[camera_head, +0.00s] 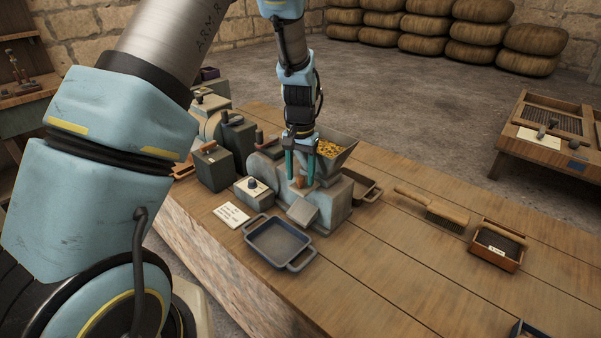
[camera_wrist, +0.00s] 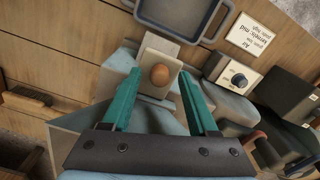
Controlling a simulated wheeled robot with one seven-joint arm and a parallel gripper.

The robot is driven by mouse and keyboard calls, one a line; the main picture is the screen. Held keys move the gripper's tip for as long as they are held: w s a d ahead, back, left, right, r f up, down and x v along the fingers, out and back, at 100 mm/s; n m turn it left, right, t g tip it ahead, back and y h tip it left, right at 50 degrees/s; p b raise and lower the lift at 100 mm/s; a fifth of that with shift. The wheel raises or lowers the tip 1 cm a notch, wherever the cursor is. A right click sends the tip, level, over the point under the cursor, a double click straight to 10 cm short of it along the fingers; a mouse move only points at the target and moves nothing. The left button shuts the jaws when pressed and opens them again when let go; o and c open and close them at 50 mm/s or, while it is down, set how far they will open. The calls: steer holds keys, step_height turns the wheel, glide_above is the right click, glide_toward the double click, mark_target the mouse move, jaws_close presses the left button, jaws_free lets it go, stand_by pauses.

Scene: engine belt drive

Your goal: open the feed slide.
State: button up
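The grey mill-like machine (camera_head: 335,200) stands on the wooden bench, with a hopper (camera_head: 342,158) of yellow grain on top. A round brown knob (camera_head: 299,182) sits on a pale plate, seemingly the feed slide, which shows clearly in the wrist view (camera_wrist: 151,88). My gripper (camera_head: 300,179) points down over the machine, with its teal fingers open. In the wrist view the knob (camera_wrist: 160,75) lies between the fingertips, with a gap visible on each side. I cannot tell whether the fingertips are level with the knob. In the head view the fingers partly hide the plate.
A dark blue tray (camera_head: 278,243) lies in front of the chute (camera_head: 302,211). A box with a dial (camera_head: 252,189) and a printed card (camera_head: 231,214) are to the left. A brush (camera_head: 432,205) and a small wooden box (camera_head: 497,246) are right. The bench's right part is mostly clear.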

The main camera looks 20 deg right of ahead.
jaws_close()
stand_by(1.3)
